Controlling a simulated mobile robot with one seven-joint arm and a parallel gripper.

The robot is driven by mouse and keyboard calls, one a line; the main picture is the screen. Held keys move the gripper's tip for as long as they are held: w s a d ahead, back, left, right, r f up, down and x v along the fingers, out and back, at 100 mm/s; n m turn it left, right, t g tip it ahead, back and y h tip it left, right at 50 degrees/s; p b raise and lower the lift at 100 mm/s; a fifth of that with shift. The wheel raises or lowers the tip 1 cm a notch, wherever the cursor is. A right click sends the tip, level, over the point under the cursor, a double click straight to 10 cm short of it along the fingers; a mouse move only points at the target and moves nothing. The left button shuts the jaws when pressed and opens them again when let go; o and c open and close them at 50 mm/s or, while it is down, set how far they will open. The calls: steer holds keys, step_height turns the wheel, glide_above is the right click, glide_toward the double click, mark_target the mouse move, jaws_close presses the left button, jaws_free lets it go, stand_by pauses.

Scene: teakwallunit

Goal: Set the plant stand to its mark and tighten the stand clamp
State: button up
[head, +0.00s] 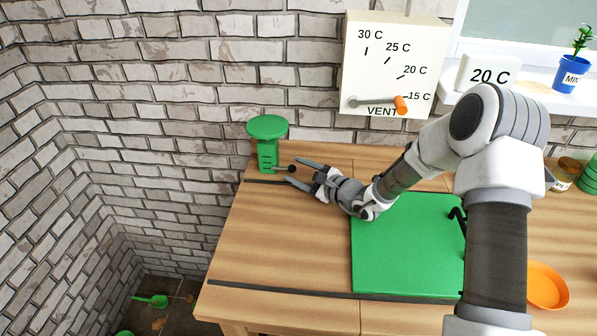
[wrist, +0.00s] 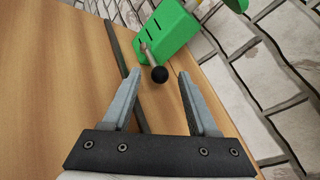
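The green plant stand (head: 267,143) stands at the back left corner of the wooden table, with a round top and dark marks down its column. Its clamp lever (head: 283,169) sticks out to the right and ends in a black knob. In the wrist view the stand (wrist: 168,33) is at the top, and the black knob (wrist: 159,74) lies just ahead of my fingertips. My gripper (head: 297,173) is open, its two fingers pointing at the knob from the right. In the wrist view my gripper (wrist: 157,82) is empty, with the knob roughly between the tip lines.
A green board (head: 400,250) lies on the table (head: 290,240) under my arm. A vent dial box (head: 390,65) hangs on the wall, its orange-tipped pointer near 15 C. A 20 C card (head: 488,76) and a blue plant pot (head: 571,75) are at the right. An orange dish (head: 546,287) is front right.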

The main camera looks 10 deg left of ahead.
steer(key=shift+d, duration=0.1)
steer(key=v, duration=1.7)
steer(key=shift+d, duration=0.15)
steer(key=shift+r+p, duration=0.1)
steer(key=shift+p, duration=0.2)
steer(key=shift+s+r+g, duration=0.2)
steer(key=shift+r+g, duration=0.05)
steer(key=shift+g, duration=0.05)
steer(key=s+a+r+n+g+h+p, duration=0.1)
steer(key=s+r+n+g+h, duration=0.1)
steer(key=s+r+n+g, duration=0.35)
steer(key=s+a+r+n+g+h+p, duration=0.1)
steer(key=s+a+r+n+g+p, duration=0.1)
steer(key=s+r+n, duration=0.7)
steer(key=s+d+r+n+t+h+p, duration=0.1)
steer(key=s+d+r+n+t+h, duration=0.1)
steer(key=d, duration=0.5)
steer(key=s+d+r+n+t+h+p, duration=0.1)
steer(key=s+d+r+t+h, duration=0.1)
steer(key=s+d+r+h, duration=0.2)
steer(key=s+d+h, duration=0.3)
steer(key=s, duration=0.1)
steer(key=shift+d+r+n+h, duration=0.15)
steer(key=shift+r+n+h, duration=0.1)
steer(key=shift+n+h, duration=0.1)
